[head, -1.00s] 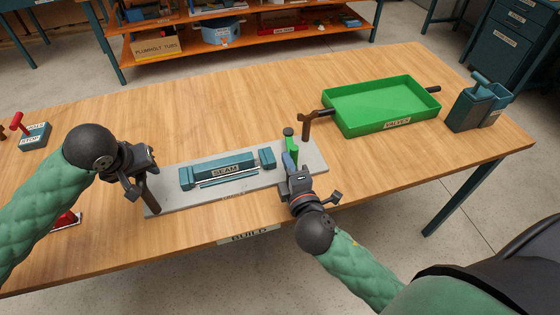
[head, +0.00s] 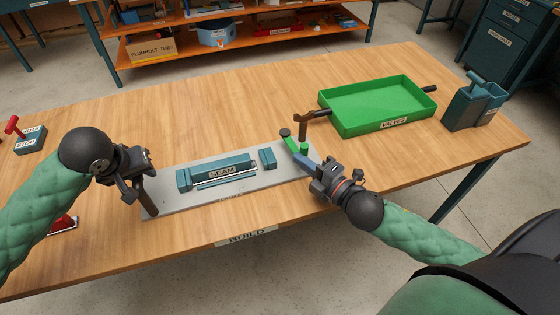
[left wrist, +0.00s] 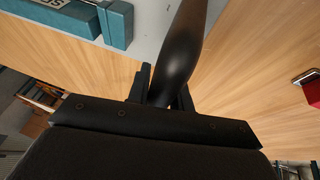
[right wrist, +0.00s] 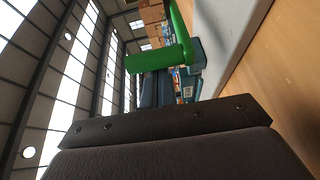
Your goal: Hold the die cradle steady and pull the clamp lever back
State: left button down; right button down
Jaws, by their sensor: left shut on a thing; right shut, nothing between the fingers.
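The die cradle is a grey plate (head: 236,200) on the table, carrying teal blocks and a bar labelled SEAM (head: 222,172). A dark post (head: 150,200) stands at its left end. My left gripper (head: 146,178) is shut on this post, which also shows between the fingers in the left wrist view (left wrist: 182,50). The green clamp lever (head: 296,150), with a dark knob (head: 285,132), slants at the plate's right end. Its green bars also show in the right wrist view (right wrist: 155,60). My right gripper (head: 312,168) is shut and empty, close beside the lever; whether they touch is unclear.
A teal holder (head: 474,105) is near the right table edge. A red-levered box (head: 28,138) is at far left. The table's back middle is clear.

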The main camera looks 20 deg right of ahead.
jog(key=shift+w+d+n+g+y, duration=0.15)
jog(key=shift+d+n+g+y, duration=0.45)
jog(key=shift+d+y, duration=0.25)
jog(key=shift+w+d+n+g+y, duration=0.1)
jog(key=shift+d+n+g+y, duration=0.4)
jog(key=shift+d+n+y, duration=0.35)
jog(key=shift+w+d+n+g+y, duration=0.2)
jog(key=shift+d+n+g+y, duration=0.25)
jog(key=shift+g+y, duration=0.1)
jog(key=shift+w+d+n+g+y, duration=0.15)
jog(key=shift+d+n+g+y, duration=0.15)
jog(key=shift+d+g+y, duration=0.2)
jog(key=shift+w+d+n+g+y, duration=0.25)
jog(key=shift+d+n+y, duration=0.1)
jog(key=shift+d, duration=0.1)
jog(key=shift+w+d, duration=0.25)
jog(key=shift+d, duration=0.3)
jog(key=shift+s+a, duration=0.5)
jog(key=shift+a, duration=0.4)
jog(key=shift+s+a, duration=0.45)
jog(key=shift+a, duration=0.4)
jog(key=shift+s+v, duration=0.25)
jog(key=shift+v, duration=4.7)
jog(key=shift+a, duration=0.15)
